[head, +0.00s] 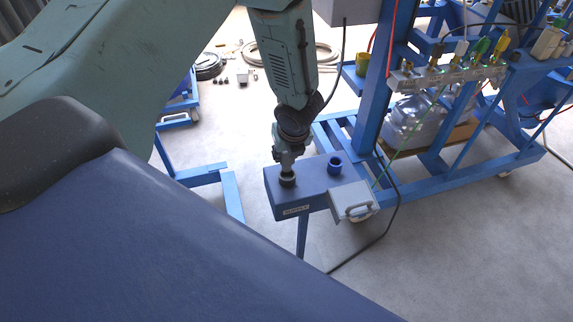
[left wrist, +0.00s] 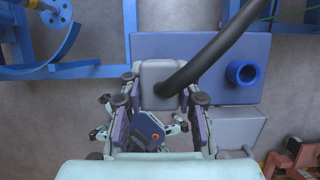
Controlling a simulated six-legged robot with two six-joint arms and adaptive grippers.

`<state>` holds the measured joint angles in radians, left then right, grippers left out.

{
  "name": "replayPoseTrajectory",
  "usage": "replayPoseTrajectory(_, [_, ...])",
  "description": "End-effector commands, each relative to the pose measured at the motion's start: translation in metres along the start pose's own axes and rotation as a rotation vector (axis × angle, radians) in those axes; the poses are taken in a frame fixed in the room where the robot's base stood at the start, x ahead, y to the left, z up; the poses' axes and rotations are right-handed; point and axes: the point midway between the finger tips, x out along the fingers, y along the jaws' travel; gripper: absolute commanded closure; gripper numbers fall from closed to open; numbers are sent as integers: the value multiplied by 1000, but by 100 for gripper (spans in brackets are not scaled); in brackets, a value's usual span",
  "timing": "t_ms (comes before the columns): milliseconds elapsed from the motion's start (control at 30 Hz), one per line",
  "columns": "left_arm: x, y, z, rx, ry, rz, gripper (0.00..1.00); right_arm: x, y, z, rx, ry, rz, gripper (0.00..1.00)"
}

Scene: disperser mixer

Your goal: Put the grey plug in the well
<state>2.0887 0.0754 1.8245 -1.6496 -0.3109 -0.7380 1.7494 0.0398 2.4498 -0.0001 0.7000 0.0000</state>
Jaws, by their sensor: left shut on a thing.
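The grey plug (left wrist: 160,72) is between the fingers of my left gripper (left wrist: 162,100) in the left wrist view, with a thick black cable running from it to the upper right. In the head view my left gripper (head: 287,160) points down, shut on the plug, over the left end of a blue box (head: 312,187). A dark round piece (head: 287,181) shows directly below the fingers; I cannot tell if it is the plug's lower end or a socket. A blue open ring (head: 334,164), possibly the well, stands on the box to the right. It also shows in the left wrist view (left wrist: 242,73). My right gripper is out of view.
A grey piece with a handle (head: 352,202) hangs at the box's right front. A blue frame (head: 365,110) with a valve manifold (head: 448,74) and clear bottles stands behind and to the right. A black cable hangs beside the box. Open floor lies to the right.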

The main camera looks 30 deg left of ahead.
Motion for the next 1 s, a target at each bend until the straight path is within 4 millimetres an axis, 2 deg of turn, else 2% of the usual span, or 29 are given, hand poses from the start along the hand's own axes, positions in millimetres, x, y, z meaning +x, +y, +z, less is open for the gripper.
replayPoseTrajectory(267, [32, 0, -14, 2, 0, 0, 100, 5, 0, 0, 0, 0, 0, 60])
replayPoseTrajectory(667, [36, 0, -15, 0, -1, 0, 100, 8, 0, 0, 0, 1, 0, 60])
replayPoseTrajectory(700, [35, 0, -15, 0, 0, 0, 65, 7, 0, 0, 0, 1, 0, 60])
replayPoseTrajectory(933, [34, 0, -15, 0, 0, 0, 46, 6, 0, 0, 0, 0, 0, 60])
replayPoseTrajectory(1000, [34, 0, -15, 0, 0, 0, 46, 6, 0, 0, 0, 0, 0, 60])
